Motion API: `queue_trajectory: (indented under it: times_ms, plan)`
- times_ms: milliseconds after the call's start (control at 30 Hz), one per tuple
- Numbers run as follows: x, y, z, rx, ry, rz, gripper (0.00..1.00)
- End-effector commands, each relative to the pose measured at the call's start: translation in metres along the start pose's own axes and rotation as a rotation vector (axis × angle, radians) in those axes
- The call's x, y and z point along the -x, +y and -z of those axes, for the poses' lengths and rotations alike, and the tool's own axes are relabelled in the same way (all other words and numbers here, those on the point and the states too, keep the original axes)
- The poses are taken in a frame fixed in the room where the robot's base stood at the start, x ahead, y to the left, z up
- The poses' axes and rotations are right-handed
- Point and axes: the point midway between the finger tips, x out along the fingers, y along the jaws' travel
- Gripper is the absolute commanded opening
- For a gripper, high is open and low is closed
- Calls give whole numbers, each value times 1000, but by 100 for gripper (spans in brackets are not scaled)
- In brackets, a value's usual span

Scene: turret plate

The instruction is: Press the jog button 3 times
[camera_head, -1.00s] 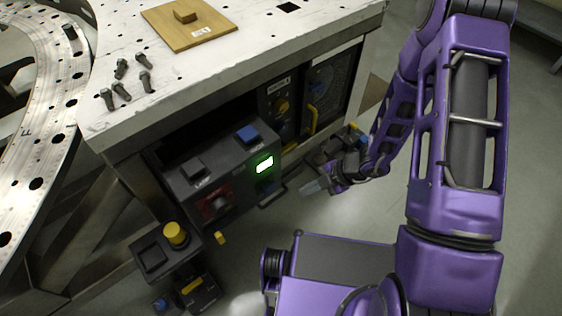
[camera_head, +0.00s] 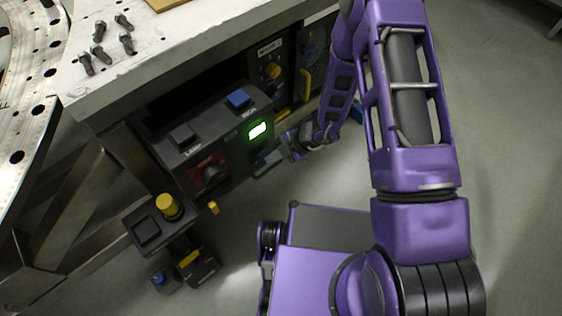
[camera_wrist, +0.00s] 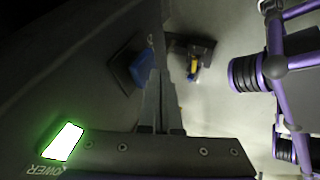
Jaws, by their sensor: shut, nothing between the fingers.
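The control box (camera_head: 215,130) stands under the plate's edge, with a black button (camera_head: 184,136) and a blue button (camera_head: 238,98) on top. Their labels are too small to read surely, so I cannot tell which is the jog button. In the wrist view the lamp (camera_wrist: 63,141) is marked POWER, and a blue part (camera_wrist: 130,70) in a dark mount sits beside my fingers. My gripper (camera_head: 284,152) is shut and empty, close before the box front, right of the lamp. Contact cannot be told.
A pedestal with a yellow button (camera_head: 168,205) stands front left. A panel with a yellow handle (camera_head: 304,86) is behind the box. Several bolts (camera_head: 98,48) lie on the white plate. A small floor unit (camera_wrist: 191,55) shows beyond my fingers. Open floor lies to the right.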

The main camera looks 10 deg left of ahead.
Motion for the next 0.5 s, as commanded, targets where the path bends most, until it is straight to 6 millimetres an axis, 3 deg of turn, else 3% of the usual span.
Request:
queue_trajectory:
  times_ms: [500]
  plan:
    - [-2,9,1,0,1,-1,0]
